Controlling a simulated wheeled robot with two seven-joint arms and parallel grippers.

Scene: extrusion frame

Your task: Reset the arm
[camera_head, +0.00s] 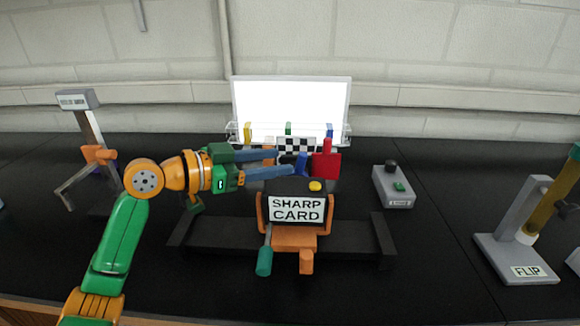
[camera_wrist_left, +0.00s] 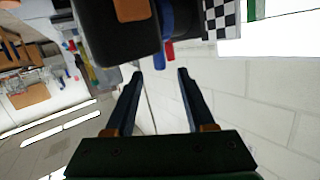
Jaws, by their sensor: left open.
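My left arm comes in from the left, and its gripper (camera_head: 284,162) is open behind the top of a black box labelled SHARP CARD (camera_head: 297,209). The two dark blue fingers are spread with nothing visible between them, also in the left wrist view (camera_wrist_left: 160,74). The box sits in an orange holder (camera_head: 295,240) on a dark rail, with a yellow button on top and a green-handled lever (camera_head: 264,258) hanging at its front left. A red piece (camera_head: 326,160) and a blue piece (camera_head: 301,166) stand behind the box, close to the fingertips.
A bright white panel (camera_head: 290,103) with a clear rack stands at the back. A grey switch box (camera_head: 393,187) lies to the right. A FLIP stand (camera_head: 520,245) is at far right, and a grey stand with an orange clamp (camera_head: 98,155) at left. The black table (camera_head: 420,280) is clear at front right.

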